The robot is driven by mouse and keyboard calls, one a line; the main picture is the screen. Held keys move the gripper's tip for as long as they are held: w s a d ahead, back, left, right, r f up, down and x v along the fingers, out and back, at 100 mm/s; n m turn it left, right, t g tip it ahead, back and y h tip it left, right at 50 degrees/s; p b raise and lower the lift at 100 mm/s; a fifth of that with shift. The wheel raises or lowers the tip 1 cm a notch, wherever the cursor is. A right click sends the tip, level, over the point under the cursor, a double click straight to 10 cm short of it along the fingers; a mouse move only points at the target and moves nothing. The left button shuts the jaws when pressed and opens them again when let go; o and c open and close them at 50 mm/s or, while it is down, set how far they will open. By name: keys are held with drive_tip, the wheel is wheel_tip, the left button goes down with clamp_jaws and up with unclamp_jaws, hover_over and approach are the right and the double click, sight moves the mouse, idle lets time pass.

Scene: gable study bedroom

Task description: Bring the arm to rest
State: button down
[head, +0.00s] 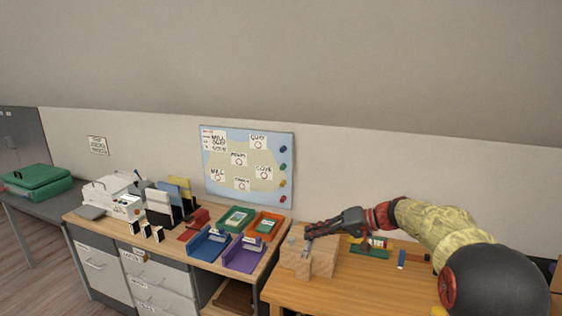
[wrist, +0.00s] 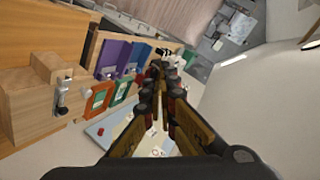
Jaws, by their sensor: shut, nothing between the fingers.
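My gripper (head: 309,231) is at the end of my outstretched arm, which comes in from the right in the head view. It is above the wooden block box (head: 310,262) on the desk, and I cannot tell the exact gap. In the wrist view my gripper (wrist: 158,68) has its fingertips together with nothing between them. The wooden box (wrist: 30,110) with a metal piece on it shows at the left of the wrist view, apart from the fingers.
Purple (head: 244,255), blue, green (head: 236,220) and orange trays stand on the cabinet left of my gripper. A printer (head: 112,192) and file holders are farther left. A map board (head: 247,167) hangs on the wall behind. The wooden desk (head: 345,290) has bare room in front.

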drive_tip(key=s+d+r+m+h, duration=0.2)
drive_tip(key=s+h, duration=0.7)
drive_tip(key=s, duration=2.4)
drive_tip(key=s+d+f+t+h, duration=0.1)
drive_tip(key=s+d+f+h, duration=0.2)
drive_tip(key=s+d, duration=0.4)
drive_tip(key=s+f, duration=0.1)
drive_tip(key=s, duration=0.3)
drive_tip(key=shift+s+p, duration=0.15)
drive_tip(key=shift+p, duration=0.25)
drive_tip(key=shift+r, duration=0.15)
